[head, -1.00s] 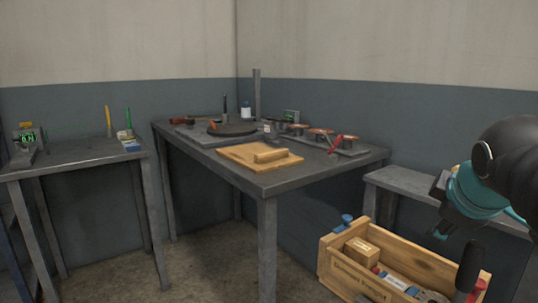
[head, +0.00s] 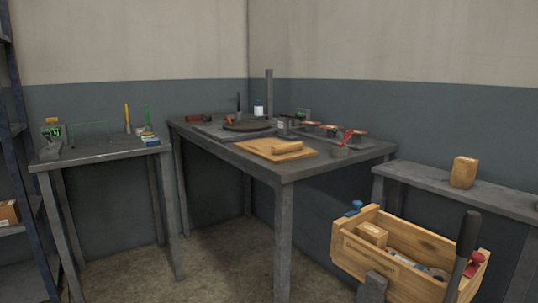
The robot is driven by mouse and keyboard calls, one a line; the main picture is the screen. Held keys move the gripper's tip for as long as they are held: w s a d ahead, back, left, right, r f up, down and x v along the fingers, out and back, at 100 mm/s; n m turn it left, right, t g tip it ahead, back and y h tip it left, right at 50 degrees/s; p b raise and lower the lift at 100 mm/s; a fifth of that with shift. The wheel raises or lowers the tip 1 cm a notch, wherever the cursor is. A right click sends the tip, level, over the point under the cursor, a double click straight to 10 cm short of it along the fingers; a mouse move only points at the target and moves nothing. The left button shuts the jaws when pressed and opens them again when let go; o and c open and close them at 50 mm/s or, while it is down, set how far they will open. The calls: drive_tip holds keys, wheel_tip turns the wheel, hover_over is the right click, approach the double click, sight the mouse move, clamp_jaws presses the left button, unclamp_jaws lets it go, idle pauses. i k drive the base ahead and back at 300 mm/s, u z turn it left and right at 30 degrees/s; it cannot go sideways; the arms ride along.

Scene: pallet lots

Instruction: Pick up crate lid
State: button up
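The crate lid (head: 252,148) appears to be the flat, light wooden board on the dark central table. A wooden bar (head: 287,148) lies across its top as a grip. The lid lies flat near the table's front edge, and nothing of mine touches it. My arm and gripper are not recognisable in the head view, so the gripper's state is hidden.
An open wooden crate (head: 350,246) with several items stands lower right, a dark upright handle (head: 467,234) before it. A wooden block (head: 463,172) stands on the right bench (head: 418,178). A tray (head: 340,150) with several items lies right of the lid. A side table (head: 95,153) stands left.

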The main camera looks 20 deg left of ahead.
sight(274, 150)
drive_tip(key=k, duration=0.2)
drive_tip(key=u, duration=2.2)
drive_tip(key=i, duration=3.7)
drive_tip(key=z, duration=3.25)
